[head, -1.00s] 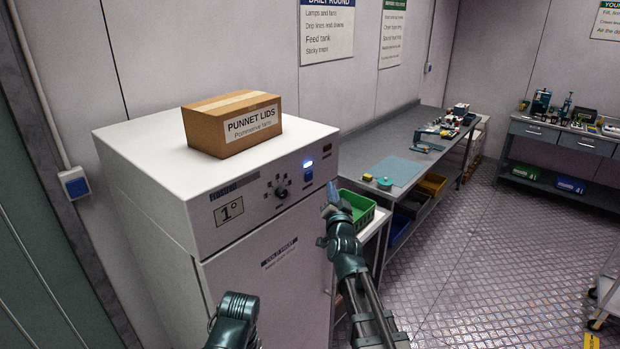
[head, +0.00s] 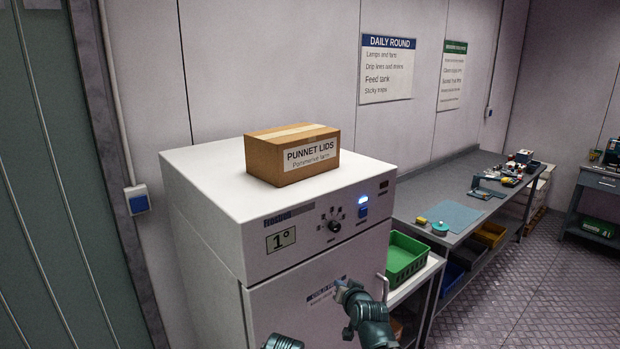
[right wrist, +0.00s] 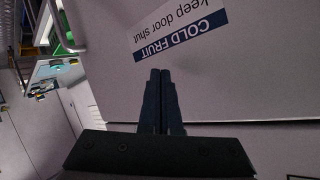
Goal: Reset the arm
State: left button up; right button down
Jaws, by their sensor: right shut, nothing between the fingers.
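My right arm comes in at the bottom of the head view, and its gripper (head: 346,288) is in front of the white fridge's door. In the right wrist view the fingers (right wrist: 162,98) are together and empty, pointing toward the door label "COLD FRUIT keep door shut" (right wrist: 180,32). Whether they touch the door is unclear. A part of my left arm (head: 283,342) shows at the bottom edge, its gripper out of view. The white fridge (head: 215,195) has a dial, a lit blue switch and a "1°" tag, and its door looks shut.
A "PUNNET LIDS" carton (head: 290,155) sits on the fridge. A green crate (head: 404,258) stands on a small stand right of it. A long grey bench (head: 460,180) with tools runs along the back wall. Open metal floor (head: 540,290) lies at the right.

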jog(key=s+a+f+n+g+b, duration=0.25)
jog(key=s+a+f+g, duration=0.25)
jog(key=s+f, duration=0.4)
pick_arm(q)
notch_tip(320, 180, down, 6)
jog(key=b, duration=0.3)
jog(key=shift+f, duration=0.2)
pick_arm(e)
jog(key=s+f+n+g+h, duration=0.1)
jog(key=s+f+g, duration=0.3)
jog(key=s, duration=0.6)
jog(key=s+f+n+g+h, duration=0.2)
jog(key=s+f, duration=0.4)
jog(key=s, duration=0.4)
jog(key=shift+d+f+n+g+h, duration=0.15)
jog(key=shift+d+n+g+h, duration=0.3)
jog(key=shift+g, duration=0.75)
jog(key=shift+a+y, duration=0.2)
jog(key=shift+y, duration=0.05)
